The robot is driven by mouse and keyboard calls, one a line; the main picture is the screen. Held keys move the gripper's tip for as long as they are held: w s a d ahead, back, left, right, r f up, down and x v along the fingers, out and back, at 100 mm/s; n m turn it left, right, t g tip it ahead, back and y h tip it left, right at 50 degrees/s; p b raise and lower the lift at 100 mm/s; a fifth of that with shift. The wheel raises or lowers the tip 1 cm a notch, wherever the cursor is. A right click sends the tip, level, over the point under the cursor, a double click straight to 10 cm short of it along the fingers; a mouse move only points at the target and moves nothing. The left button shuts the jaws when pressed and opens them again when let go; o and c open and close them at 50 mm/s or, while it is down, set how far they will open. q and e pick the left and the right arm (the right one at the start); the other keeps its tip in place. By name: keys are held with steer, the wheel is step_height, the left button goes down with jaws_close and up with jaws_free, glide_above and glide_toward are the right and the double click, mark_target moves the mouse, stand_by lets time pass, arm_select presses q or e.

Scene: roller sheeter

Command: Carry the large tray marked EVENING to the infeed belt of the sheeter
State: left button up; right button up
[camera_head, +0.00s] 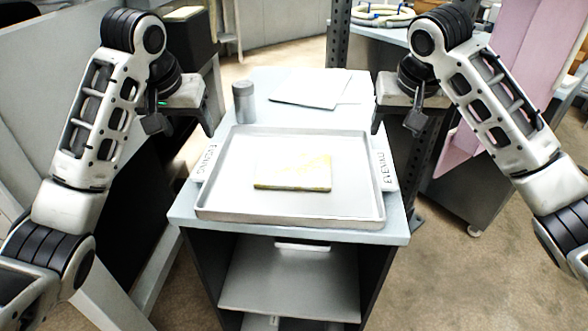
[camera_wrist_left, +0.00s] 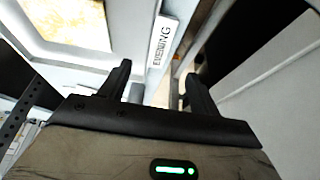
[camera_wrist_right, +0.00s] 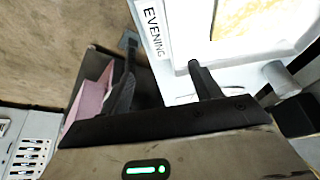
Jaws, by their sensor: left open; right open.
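The large grey tray (camera_head: 225,205) lies flat on a light-topped cart (camera_head: 340,235). White labels reading EVENING sit at its left side (camera_head: 206,162) and right side (camera_head: 386,170). A pale yellowish slab (camera_head: 292,172) lies in the tray. My left gripper (camera_head: 180,124) is open and empty, above and behind the tray's left side; the left wrist view shows the left label (camera_wrist_left: 163,42) ahead of its fingers. My right gripper (camera_head: 396,124) is open and empty, above and behind the right side; the right wrist view shows the right label (camera_wrist_right: 152,30). I cannot identify the infeed belt.
A grey cylindrical canister (camera_head: 243,102) stands behind the tray's left back corner. Flat sheets (camera_head: 310,88) lie at the cart's back. Pink panels (camera_head: 520,80) and a dark post stand at right. Another table (camera_head: 385,35) is behind.

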mark_target(207, 161)
arm_select(q)
steer(key=x, duration=1.2)
steer(key=shift+f, duration=0.2)
arm_select(e)
steer(key=x, duration=1.2)
steer(key=shift+f, duration=0.1)
arm_select(q)
jaws_close()
arm_select(e)
jaws_close()
arm_select(q)
steer(key=shift+r, duration=0.15)
